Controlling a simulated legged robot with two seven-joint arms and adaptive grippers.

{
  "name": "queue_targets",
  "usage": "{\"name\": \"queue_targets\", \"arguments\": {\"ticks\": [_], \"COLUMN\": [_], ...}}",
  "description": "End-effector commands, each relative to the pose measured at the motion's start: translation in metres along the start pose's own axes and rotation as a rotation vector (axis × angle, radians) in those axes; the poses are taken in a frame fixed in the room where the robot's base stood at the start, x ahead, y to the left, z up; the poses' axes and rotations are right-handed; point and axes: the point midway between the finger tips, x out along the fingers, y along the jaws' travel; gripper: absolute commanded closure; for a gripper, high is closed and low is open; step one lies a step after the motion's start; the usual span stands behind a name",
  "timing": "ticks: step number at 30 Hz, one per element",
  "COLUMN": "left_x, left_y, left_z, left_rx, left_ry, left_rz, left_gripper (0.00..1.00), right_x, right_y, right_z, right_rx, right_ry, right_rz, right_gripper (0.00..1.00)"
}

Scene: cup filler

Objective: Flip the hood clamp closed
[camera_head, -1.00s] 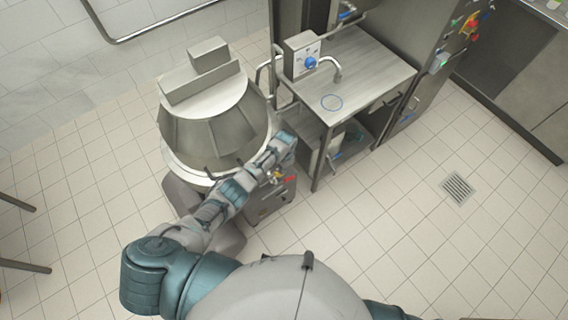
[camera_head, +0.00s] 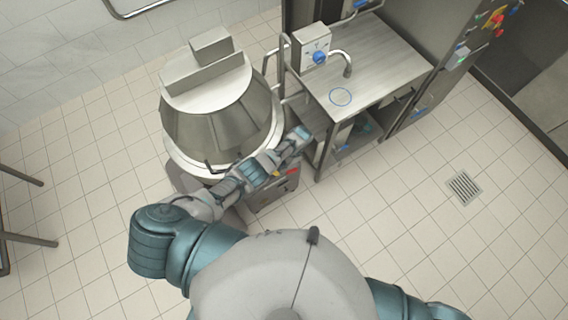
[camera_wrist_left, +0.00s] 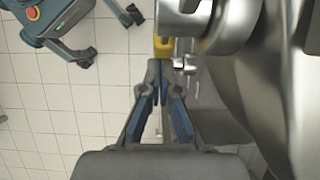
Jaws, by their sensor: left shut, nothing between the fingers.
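The large metal machine with its conical hood (camera_head: 215,110) stands at left of centre in the head view. My left arm reaches along its front right side. My left gripper (camera_head: 303,134) is beside the machine's right side, near the sink table. In the left wrist view the gripper (camera_wrist_left: 160,72) is shut and empty. A yellow piece (camera_wrist_left: 164,46) lies just beyond its fingertips, beside a shiny metal cylinder (camera_wrist_left: 222,28); whether they belong to the hood clamp I cannot tell. I cannot make out the clamp in the head view. My right gripper is out of view.
A steel sink table (camera_head: 385,75) with a tap (camera_head: 342,58) and a control box (camera_head: 312,48) stands right of the machine. A blue ring (camera_head: 341,96) is on its top. The tiled floor around the drain (camera_head: 464,188) is clear.

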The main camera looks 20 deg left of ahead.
Motion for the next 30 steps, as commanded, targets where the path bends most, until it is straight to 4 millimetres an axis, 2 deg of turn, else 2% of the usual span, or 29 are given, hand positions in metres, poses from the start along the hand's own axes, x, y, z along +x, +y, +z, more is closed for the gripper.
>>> {"name": "queue_targets", "arguments": {"ticks": [5, 12, 30], "left_x": [0.009, 0.016, 0.020], "left_y": [0.002, 0.001, 0.001], "left_z": [0.006, 0.009, 0.011], "left_rx": [-0.001, -0.001, -0.001], "left_ry": [-0.003, -0.002, -0.002], "left_rz": [0.001, 0.001, 0.000], "left_gripper": [1.00, 1.00, 1.00], "right_x": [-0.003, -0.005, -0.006], "right_y": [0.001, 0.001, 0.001], "right_z": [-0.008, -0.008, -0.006], "right_rx": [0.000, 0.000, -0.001], "right_ry": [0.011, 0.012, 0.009], "right_rz": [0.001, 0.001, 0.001], "right_gripper": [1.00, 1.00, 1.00]}}
